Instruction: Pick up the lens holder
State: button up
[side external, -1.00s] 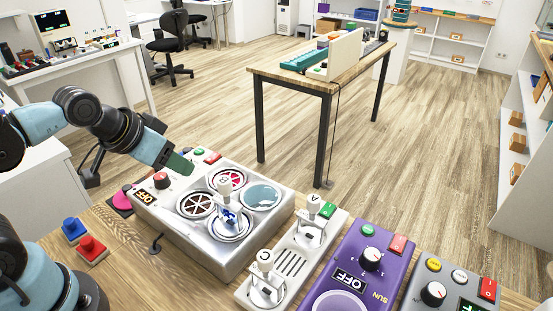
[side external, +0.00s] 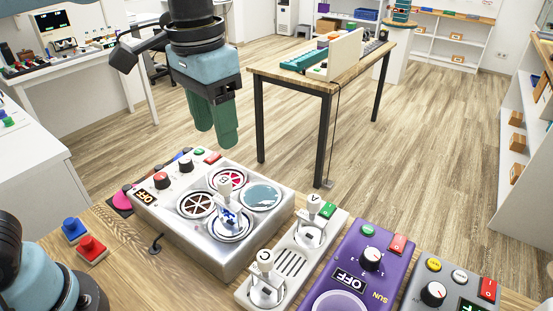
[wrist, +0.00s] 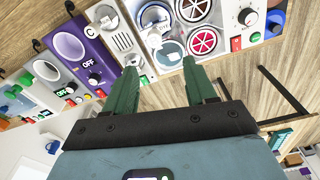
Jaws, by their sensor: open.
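Several white lens holders with lettered round knobs are in the side view. Holder B (side external: 225,182) stands upright on the near disc of the white eye-test box (side external: 190,238). Holders A (side external: 313,208) and C (side external: 264,278) stand in a white slotted rack (side external: 285,270) to its right. The task does not say which holder is meant. My gripper (side external: 213,136) points down with green fingers, open and empty, above the far side of the box and apart from every holder. In the wrist view the open fingers (wrist: 160,68) are spread below the box's discs.
A purple console (side external: 375,240) and a grey console (side external: 450,285) stand to the right of the rack. Blue (side external: 74,228) and red (side external: 91,248) button blocks sit left of the box. A wooden table (side external: 330,85) stands behind. The space around my gripper is clear.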

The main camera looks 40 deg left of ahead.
aim_at(224, 179)
jog(key=shift+g, duration=0.3)
jog(key=shift+s+d+f, duration=0.1)
jog(key=shift+d+f, duration=0.1)
jog(key=shift+f, duration=2.6)
jog(key=shift+s+d+f, duration=0.1)
jog(key=shift+d+f, duration=0.1)
jog(key=shift+f, duration=2.55)
jog(key=shift+c, duration=0.5)
grip_shut()
